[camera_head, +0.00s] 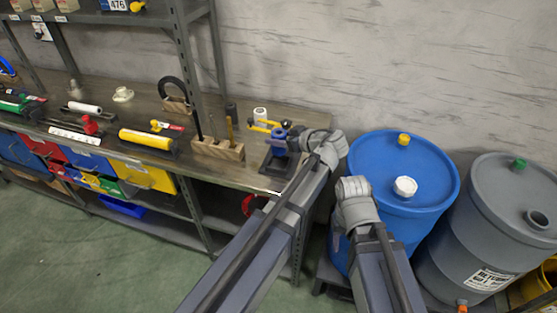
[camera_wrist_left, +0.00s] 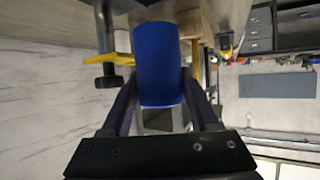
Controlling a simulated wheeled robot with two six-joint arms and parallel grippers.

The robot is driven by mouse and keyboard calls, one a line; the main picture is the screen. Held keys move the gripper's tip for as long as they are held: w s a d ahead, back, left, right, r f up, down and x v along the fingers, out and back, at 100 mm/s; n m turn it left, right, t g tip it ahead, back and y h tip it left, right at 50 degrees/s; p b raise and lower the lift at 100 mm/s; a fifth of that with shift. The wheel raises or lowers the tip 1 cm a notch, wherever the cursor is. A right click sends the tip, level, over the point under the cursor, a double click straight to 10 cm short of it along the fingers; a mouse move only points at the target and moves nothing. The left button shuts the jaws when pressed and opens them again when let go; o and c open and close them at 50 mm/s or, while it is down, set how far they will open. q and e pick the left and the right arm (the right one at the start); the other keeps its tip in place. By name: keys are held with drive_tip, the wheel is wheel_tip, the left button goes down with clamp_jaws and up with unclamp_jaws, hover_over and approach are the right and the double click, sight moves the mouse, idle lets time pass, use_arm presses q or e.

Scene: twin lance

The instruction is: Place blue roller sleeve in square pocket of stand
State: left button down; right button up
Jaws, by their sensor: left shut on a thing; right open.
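The blue roller sleeve (camera_head: 278,137) is at the right end of the workbench, over or at a dark stand (camera_head: 274,165); I cannot tell whether they touch. My left gripper (camera_head: 294,140) reaches in from the right side of the sleeve and is shut on it. In the left wrist view the sleeve (camera_wrist_left: 160,65) sits between the two fingers (camera_wrist_left: 160,95). A grey and dark block-like part (camera_wrist_left: 157,121) shows beyond its near end. The square pocket is not clearly visible. My right arm is over the blue barrel, but its gripper does not show.
A yellow-handled tool (camera_head: 262,126) and a white roll (camera_head: 260,113) stand just behind the sleeve. A wooden block with upright rods (camera_head: 217,150) is to the left. A blue barrel (camera_head: 420,165) and a grey barrel (camera_head: 490,225) stand right of the bench.

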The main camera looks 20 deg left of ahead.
sight(284, 154)
use_arm(q)
drive_tip(key=shift+f+b, duration=2.65)
drive_tip(key=shift+f, duration=0.6)
drive_tip(key=shift+f, duration=0.1)
drive_tip(key=shift+f, duration=0.15)
drive_tip(key=shift+c, duration=0.7)
unclamp_jaws()
